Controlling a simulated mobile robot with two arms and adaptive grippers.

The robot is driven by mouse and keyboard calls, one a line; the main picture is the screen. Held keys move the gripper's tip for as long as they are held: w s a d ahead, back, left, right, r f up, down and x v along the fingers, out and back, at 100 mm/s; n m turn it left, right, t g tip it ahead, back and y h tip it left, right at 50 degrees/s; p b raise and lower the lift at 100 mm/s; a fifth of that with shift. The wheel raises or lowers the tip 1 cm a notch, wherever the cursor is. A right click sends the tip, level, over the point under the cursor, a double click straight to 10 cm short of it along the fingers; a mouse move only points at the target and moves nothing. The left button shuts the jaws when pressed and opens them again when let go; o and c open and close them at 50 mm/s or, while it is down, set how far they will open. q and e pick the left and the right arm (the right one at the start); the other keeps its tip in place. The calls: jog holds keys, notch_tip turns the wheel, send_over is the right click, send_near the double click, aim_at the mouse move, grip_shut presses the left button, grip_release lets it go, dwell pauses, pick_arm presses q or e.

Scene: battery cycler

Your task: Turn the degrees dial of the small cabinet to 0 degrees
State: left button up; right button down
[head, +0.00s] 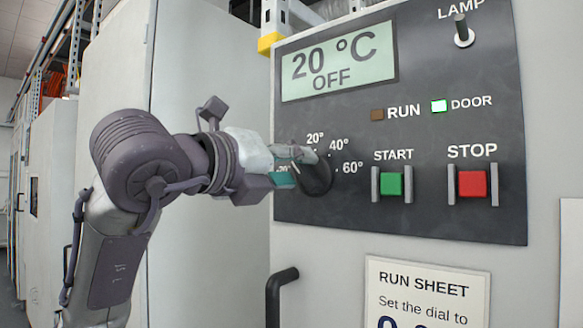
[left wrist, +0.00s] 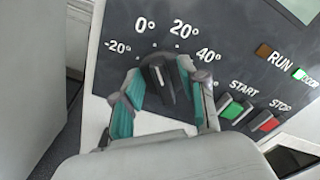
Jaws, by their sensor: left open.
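The degrees dial (head: 318,176) is a dark round knob on the cabinet's control panel (head: 430,125). Marks for 20°, 40° and 60° show beside it in the head view. In the left wrist view the dial (left wrist: 166,88) has a raised grip with a light line, under marks from -20° to 40°. My left gripper (head: 292,164) is at the dial, coming from the left. In the left wrist view its open teal-padded fingers (left wrist: 160,76) stand on either side of the dial's grip; I cannot tell whether they touch it. The display (head: 338,64) reads 20 °C OFF.
Right of the dial are a green START button (head: 391,184) and a red STOP button (head: 472,184), each between guards. A lamp switch (head: 463,32) sticks out above. A dark door handle (head: 281,295) and a run sheet (head: 427,292) are below the panel.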

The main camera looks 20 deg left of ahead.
pick_arm(q)
jog(key=v, duration=1.1)
jog(key=shift+s, duration=0.4)
jog(key=shift+a, duration=0.1)
